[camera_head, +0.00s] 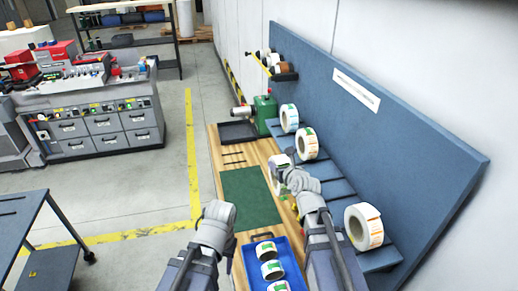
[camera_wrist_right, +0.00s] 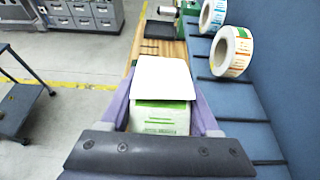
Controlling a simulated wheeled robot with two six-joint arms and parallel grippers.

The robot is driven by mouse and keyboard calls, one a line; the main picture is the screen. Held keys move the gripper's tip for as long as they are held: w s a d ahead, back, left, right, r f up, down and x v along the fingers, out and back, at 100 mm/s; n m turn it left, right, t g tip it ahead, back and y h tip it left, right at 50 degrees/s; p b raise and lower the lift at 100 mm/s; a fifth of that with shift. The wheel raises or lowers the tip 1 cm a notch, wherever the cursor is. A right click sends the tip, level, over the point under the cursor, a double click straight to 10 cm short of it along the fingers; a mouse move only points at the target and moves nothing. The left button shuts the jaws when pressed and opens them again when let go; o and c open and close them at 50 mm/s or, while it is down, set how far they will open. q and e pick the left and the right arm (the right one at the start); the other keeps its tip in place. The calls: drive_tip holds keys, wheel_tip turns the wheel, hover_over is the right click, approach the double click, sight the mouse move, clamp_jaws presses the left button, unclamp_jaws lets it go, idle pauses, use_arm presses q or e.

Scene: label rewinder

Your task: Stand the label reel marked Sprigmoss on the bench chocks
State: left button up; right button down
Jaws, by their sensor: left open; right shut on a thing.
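My right gripper (camera_head: 283,165) is shut on a label reel (camera_head: 279,160) and holds it over the wooden bench. In the right wrist view the reel (camera_wrist_right: 160,118) sits between both purple fingers, with a white face and green print; its name is not readable. Two thin dark bars on the bench, likely the bench chocks (camera_head: 233,158), lie beyond the green mat. They also show in the right wrist view (camera_wrist_right: 150,48), partly hard to make out. My left gripper (camera_head: 220,207) is open and empty at the mat's near-left edge; its fingertips are hardly visible.
A blue bin (camera_head: 246,264) with several small reels stands at the near end of the bench. Several reels (camera_head: 363,226) stand on the blue slotted shelf at right, below a blue panel (camera_head: 400,140). A dark tray (camera_head: 238,131) and green machine (camera_head: 265,108) are at the far end.

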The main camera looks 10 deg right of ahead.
wheel_tip(320, 180, down, 24)
drive_tip(key=b, duration=2.3)
